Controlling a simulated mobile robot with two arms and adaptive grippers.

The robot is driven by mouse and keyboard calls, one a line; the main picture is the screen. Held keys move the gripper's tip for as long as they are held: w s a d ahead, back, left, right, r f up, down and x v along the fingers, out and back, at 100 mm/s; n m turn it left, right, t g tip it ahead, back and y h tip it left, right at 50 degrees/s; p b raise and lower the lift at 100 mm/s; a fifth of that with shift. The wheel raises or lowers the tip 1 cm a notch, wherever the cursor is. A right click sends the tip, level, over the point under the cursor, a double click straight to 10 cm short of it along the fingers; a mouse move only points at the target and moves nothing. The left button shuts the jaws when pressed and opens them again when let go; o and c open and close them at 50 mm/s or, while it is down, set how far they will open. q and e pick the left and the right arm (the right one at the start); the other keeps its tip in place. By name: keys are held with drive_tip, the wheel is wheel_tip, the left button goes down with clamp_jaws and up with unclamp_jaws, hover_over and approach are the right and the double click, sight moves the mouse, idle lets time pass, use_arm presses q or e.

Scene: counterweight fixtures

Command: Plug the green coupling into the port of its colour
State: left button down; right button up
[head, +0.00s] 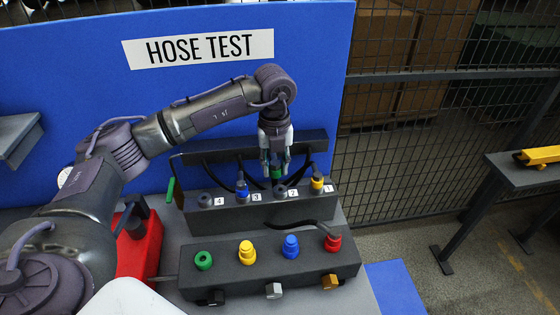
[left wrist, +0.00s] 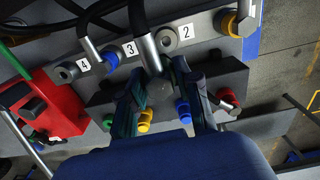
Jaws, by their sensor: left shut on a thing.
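My left gripper (head: 276,168) is shut on the green coupling (head: 277,173), above and close to holder 2 of the numbered rack. In the left wrist view its fingers (left wrist: 162,98) flank a grey metal body with a dark hose running up from it; no green of the coupling is clear there. Holder 2 (left wrist: 167,40) looks empty. My right gripper is not in view.
A blue coupling (head: 242,189) stands in holder 3 and a yellow coupling (head: 317,184) in holder 1; holder 4 (head: 204,200) looks empty. Yellow (head: 246,254), blue (head: 290,247) and red (head: 332,243) fittings line the front block. A red box (head: 140,245) stands left.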

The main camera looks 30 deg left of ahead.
use_arm(q)
drive_tip(key=s+a+b, duration=0.2)
drive_tip(key=s+b, duration=0.1)
drive_tip(key=s, duration=0.9)
drive_tip(key=s+a+b, duration=0.3)
drive_tip(key=s, duration=0.8)
drive_tip(key=shift+s+a, duration=0.3)
drive_tip(key=shift+s, duration=0.05)
drive_tip(key=shift+f, duration=0.1)
drive_tip(key=shift+f+b, duration=1.15)
drive_tip(key=shift+b, duration=0.25)
drive_tip(key=shift+f, duration=0.15)
drive_tip(key=shift+f+b, duration=1.4)
drive_tip(key=shift+b, duration=0.4)
drive_tip(key=shift+f, duration=0.1)
drive_tip(key=shift+f+b, duration=0.65)
drive_tip(key=shift+b, duration=0.3)
